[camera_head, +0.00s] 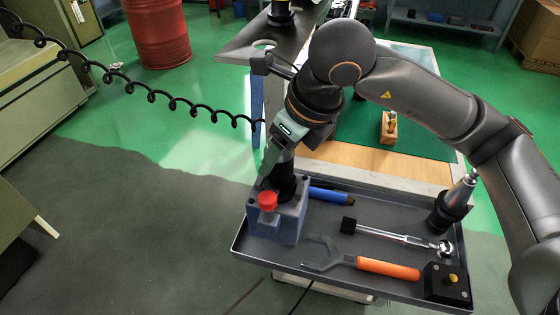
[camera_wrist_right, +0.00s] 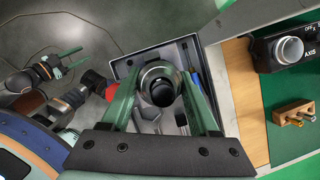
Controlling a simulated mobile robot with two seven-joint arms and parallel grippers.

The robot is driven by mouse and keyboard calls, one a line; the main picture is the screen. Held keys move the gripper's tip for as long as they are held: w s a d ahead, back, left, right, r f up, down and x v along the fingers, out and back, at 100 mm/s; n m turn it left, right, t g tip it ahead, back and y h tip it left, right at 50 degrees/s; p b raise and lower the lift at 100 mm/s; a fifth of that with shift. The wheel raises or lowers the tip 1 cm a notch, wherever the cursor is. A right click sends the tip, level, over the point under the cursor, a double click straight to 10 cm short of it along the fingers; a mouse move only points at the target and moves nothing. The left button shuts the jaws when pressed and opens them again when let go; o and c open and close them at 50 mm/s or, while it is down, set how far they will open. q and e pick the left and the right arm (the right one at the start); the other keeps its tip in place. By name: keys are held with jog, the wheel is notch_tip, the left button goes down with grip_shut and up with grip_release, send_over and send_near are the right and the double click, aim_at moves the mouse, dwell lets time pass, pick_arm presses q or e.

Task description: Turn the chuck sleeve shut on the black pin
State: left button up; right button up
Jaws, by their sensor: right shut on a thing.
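A dark chuck sleeve (camera_head: 284,184) stands upright at the blue block (camera_head: 290,225) on the cart tray. My right gripper (camera_head: 272,170) reaches down on it from above. In the right wrist view, its green fingers (camera_wrist_right: 162,92) are on both sides of the sleeve's round metal rim (camera_wrist_right: 160,68), shut on it. The opening is dark, and I cannot make out the black pin inside. A red knob (camera_head: 267,201) sits on the front of the block. My left gripper (camera_wrist_right: 76,60) shows only in the right wrist view, off to the left, fingers apart and empty.
The tray (camera_head: 240,243) also holds a blue-handled tool (camera_head: 332,197), a ratchet (camera_head: 395,236), an orange-handled wrench (camera_head: 388,268), a black box with a yellow button (camera_head: 440,290) and a cone-topped holder (camera_head: 458,198). A wooden block with pins (camera_head: 388,132) stands on the green mat behind.

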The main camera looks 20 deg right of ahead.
jog(key=shift+m, duration=0.3)
jog(key=shift+m+h+b, duration=0.3)
jog(key=shift+b, duration=0.1)
pick_arm(q)
jog(key=shift+w+d, duration=0.6)
jog(key=shift+w+r, duration=0.1)
pick_arm(e)
jog(key=o, duration=1.4)
jog(key=shift+c, duration=0.2)
pick_arm(q)
jog(key=shift+s, duration=0.25)
